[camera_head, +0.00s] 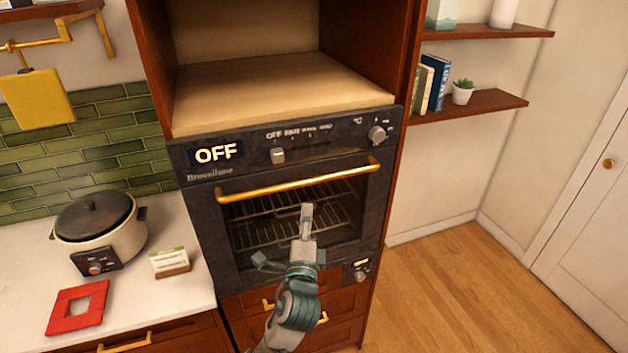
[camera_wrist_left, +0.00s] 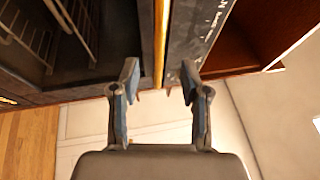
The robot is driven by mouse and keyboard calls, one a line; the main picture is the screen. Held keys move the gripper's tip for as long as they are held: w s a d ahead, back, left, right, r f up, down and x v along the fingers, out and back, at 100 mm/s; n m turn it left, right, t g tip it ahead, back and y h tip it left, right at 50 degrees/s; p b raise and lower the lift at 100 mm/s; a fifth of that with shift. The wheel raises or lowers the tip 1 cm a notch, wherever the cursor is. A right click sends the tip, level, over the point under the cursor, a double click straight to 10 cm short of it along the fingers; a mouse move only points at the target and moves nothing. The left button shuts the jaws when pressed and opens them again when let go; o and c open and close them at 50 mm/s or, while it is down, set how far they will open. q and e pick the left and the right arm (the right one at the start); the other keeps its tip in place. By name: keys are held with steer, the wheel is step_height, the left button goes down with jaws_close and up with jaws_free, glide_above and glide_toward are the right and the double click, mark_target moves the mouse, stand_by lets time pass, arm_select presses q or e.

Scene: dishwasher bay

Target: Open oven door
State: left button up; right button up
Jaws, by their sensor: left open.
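The built-in oven has a black door (camera_head: 214,247) with a dark window showing wire racks. The door looks shut. A gold bar handle (camera_head: 300,180) runs across its top. My left gripper (camera_head: 285,236) is open and empty in front of the door window, appearing below the handle in the head view. In the left wrist view, the gold handle (camera_wrist_left: 160,45) lines up with the gap between the open fingers (camera_wrist_left: 160,82). Whether it lies between them or beyond them is hard to tell. My right gripper is not in view.
An OFF display (camera_head: 216,152) and knobs sit above the door. A white counter (camera_head: 130,290) at left holds a cooker (camera_head: 100,225), a small card stand (camera_head: 170,262) and a red frame (camera_head: 77,307). Wooden floor (camera_head: 450,285) is clear at right, below shelves (camera_head: 480,103).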

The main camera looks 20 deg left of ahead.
mark_target(312, 182)
arm_select(q)
steer(key=x, duration=0.4)
steer(key=p+x, duration=0.1)
steer(key=x, duration=0.7)
steer(key=shift+w+d, duration=0.15)
steer(key=shift+d, duration=0.1)
steer(key=shift+a+f, duration=0.1)
steer(key=shift+a, duration=0.4)
steer(key=shift+c, duration=1.1)
steer(key=shift+a, duration=0.15)
jaws_close()
